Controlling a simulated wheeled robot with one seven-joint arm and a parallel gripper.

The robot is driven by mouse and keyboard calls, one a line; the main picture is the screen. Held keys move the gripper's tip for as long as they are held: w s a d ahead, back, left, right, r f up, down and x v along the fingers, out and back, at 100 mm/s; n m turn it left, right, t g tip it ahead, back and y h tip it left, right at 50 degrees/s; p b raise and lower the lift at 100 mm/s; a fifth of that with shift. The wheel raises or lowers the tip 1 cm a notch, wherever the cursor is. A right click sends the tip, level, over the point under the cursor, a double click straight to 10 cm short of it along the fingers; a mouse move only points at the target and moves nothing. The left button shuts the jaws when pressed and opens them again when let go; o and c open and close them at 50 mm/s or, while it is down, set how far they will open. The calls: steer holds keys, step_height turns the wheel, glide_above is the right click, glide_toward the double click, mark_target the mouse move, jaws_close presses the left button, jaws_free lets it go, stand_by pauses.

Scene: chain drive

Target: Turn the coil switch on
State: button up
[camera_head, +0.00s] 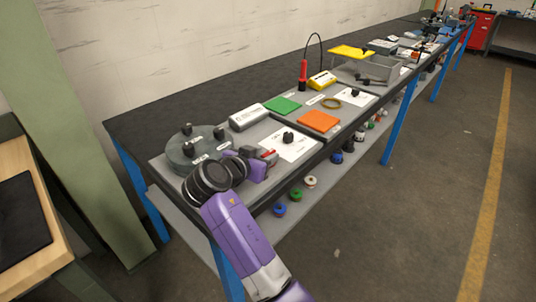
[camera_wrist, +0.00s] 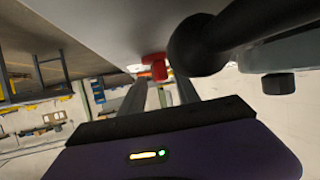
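A small red part (camera_head: 269,153), which looks like the coil switch, shows at the front left of the bench beside a white card. In the wrist view the red part (camera_wrist: 155,66) is ahead, seen between my two grey fingers. My gripper (camera_head: 262,164) is open, with a gap between its fingers (camera_wrist: 162,95). It is close to the red part, but I cannot tell whether it touches it. My gripper and wrist hide part of this area in the head view.
A grey-green round plate (camera_head: 182,162) with black knobs lies left of my gripper. A black rounded part (camera_wrist: 198,46) is close beside the right finger. A white box (camera_head: 249,118), green pad (camera_head: 282,107) and orange pad (camera_head: 318,121) lie farther along. The aisle floor is clear.

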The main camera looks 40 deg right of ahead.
steer(key=shift+v, duration=2.55)
